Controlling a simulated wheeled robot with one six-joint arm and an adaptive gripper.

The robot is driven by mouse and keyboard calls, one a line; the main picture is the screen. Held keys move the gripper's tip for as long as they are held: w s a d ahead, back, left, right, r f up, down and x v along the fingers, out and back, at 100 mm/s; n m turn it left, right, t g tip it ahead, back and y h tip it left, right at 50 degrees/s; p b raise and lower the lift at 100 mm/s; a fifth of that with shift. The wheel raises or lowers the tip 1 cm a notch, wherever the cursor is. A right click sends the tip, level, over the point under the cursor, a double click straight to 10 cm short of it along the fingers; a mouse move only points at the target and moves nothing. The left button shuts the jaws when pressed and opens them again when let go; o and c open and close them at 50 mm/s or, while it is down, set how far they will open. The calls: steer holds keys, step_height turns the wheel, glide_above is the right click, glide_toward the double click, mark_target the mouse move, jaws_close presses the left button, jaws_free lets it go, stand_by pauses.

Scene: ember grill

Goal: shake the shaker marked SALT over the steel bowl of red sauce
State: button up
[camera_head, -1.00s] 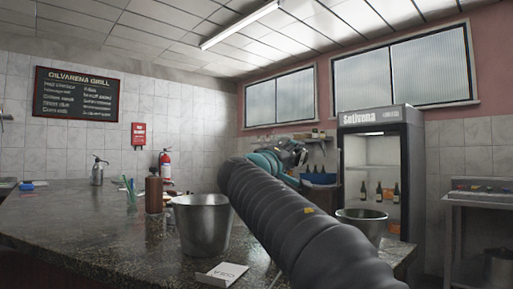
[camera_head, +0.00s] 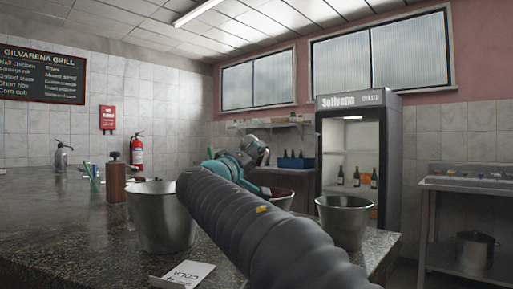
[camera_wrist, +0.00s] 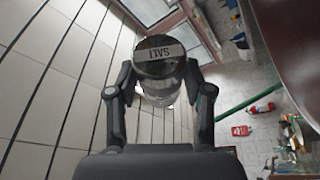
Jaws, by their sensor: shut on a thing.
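My gripper (camera_wrist: 158,95) is shut on the salt shaker (camera_wrist: 160,70), whose pale label reads SALT upside down in the wrist view. The shaker has a dark end and a clear body. In the head view my gripper (camera_head: 248,160) is beyond my dark arm, above the counter near a steel bowl (camera_head: 283,199) partly hidden by the arm. That bowl's contents are hard to make out. A dark red surface with a curved rim (camera_wrist: 290,45) fills the wrist view's upper right; it may be the sauce bowl.
A card reading COLA (camera_head: 186,272) lies in front. A fridge (camera_head: 355,98) is behind.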

steer(key=shift+r+p, duration=0.8)
steer(key=shift+r, duration=0.65)
steer(key=shift+r, duration=0.15)
steer(key=shift+f, duration=2)
steer(key=shift+r, duration=1.85)
steer(key=shift+r, duration=0.15)
